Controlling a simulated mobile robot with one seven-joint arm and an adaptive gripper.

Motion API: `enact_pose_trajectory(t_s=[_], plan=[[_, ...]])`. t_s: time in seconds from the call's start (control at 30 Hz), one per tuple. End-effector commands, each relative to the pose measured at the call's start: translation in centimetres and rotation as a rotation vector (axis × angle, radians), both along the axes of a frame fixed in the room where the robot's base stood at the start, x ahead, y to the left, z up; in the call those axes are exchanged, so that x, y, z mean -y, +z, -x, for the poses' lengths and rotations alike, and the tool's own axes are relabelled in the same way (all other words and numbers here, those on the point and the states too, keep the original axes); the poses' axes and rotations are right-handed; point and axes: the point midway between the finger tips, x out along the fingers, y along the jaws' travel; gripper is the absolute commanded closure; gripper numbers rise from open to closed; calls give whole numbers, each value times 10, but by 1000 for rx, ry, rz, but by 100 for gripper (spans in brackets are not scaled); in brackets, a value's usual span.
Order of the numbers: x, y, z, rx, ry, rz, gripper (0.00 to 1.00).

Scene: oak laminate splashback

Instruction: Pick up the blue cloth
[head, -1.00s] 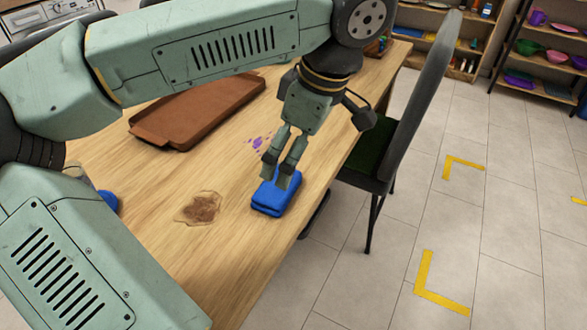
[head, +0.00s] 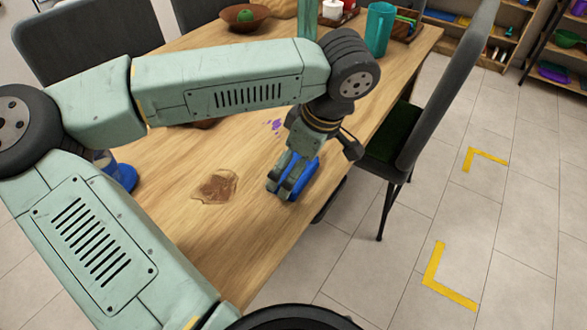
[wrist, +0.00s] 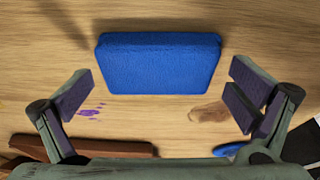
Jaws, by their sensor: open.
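The blue cloth (head: 303,178) is a folded, thick block lying on the wooden table near its right edge. In the wrist view the blue cloth (wrist: 160,63) lies flat, just beyond and between my fingertips. My gripper (head: 282,188) is low over the table at the cloth and hides part of it in the head view. In the wrist view my gripper (wrist: 162,95) has its fingers wide apart, with nothing between the pads. I cannot tell its exact height above the table.
A brown stain (head: 216,187) and purple specks (head: 275,125) mark the table (head: 190,225). A blue round object (head: 124,178) is at the left. A teal pitcher (head: 380,30), a bowl (head: 245,16) and a tray (head: 405,27) stand farther back. A dark chair (head: 425,110) is close on the right.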

Motion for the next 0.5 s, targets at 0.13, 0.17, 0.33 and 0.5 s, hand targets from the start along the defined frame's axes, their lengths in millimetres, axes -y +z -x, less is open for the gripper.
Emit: enact_pose_trajectory(t_s=[0.13,0.17,0.33,0.5], plan=[[-2,-6,-1,1,0,0,0],[-2,-6,-1,2,0,-1,0],[-1,-6,-1,1,0,0,3],[-1,-5,-1,1,0,0,15]])
